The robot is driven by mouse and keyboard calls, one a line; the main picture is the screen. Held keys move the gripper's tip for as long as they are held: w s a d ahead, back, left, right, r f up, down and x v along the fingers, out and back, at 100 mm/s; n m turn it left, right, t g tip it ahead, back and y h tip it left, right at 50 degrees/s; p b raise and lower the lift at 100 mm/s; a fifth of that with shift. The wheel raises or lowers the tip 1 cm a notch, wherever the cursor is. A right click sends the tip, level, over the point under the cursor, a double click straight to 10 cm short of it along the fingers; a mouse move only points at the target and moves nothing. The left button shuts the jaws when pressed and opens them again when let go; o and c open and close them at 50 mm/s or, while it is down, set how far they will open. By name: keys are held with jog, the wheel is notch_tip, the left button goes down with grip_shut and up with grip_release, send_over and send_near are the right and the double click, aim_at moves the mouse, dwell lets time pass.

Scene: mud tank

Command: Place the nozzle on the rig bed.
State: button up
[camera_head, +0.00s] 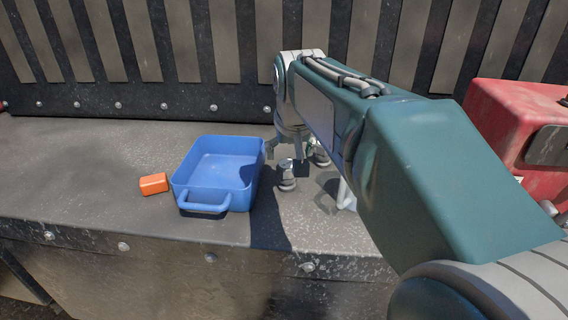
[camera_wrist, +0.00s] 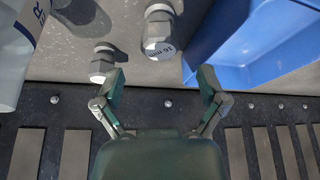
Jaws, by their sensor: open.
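Two grey metal fittings that look like nozzles stand upright on the grey bed surface (camera_head: 90,165). The nearer fitting (camera_head: 287,176) is beside the blue bin and shows a "16 mm" label in the wrist view (camera_wrist: 160,32). The smaller second fitting (camera_head: 320,156) stands farther back and to the right; in the wrist view (camera_wrist: 101,62) it is close to one finger. I cannot tell which one the task means. My gripper (camera_head: 287,157) points down, open and empty, just behind the nearer fitting; in the wrist view (camera_wrist: 162,88) nothing is between its fingers.
The blue bin (camera_head: 202,199) stands empty left of my gripper, with an orange block (camera_head: 153,183) beside it. A white bottle (camera_wrist: 14,55), mostly behind my arm in the head view, stands right. A red container (camera_head: 505,120) is far right. A slatted wall (camera_head: 205,45) rises behind.

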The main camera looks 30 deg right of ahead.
jog(key=v, duration=0.5)
jog(key=s+a+f, duration=0.2)
jog(key=s+a+f+n, duration=0.1)
jog(key=s+a+f, duration=0.1)
jog(key=s+a, duration=0.1)
jog(key=s+a+f+n, duration=0.1)
jog(key=s+a+f, duration=0.1)
jog(key=s, duration=0.1)
jog(key=shift+a+t+y, duration=0.15)
jog(key=shift+t+y, duration=0.15)
jog(key=shift+t, duration=0.1)
jog(key=s+a+f+n, duration=0.1)
jog(key=s+a+f, duration=0.2)
jog(key=s+f, duration=0.3)
jog(key=shift+s+a+f+n+y, duration=0.3)
jog(key=shift+s+f+n+y, duration=0.1)
jog(key=shift+f, duration=0.45)
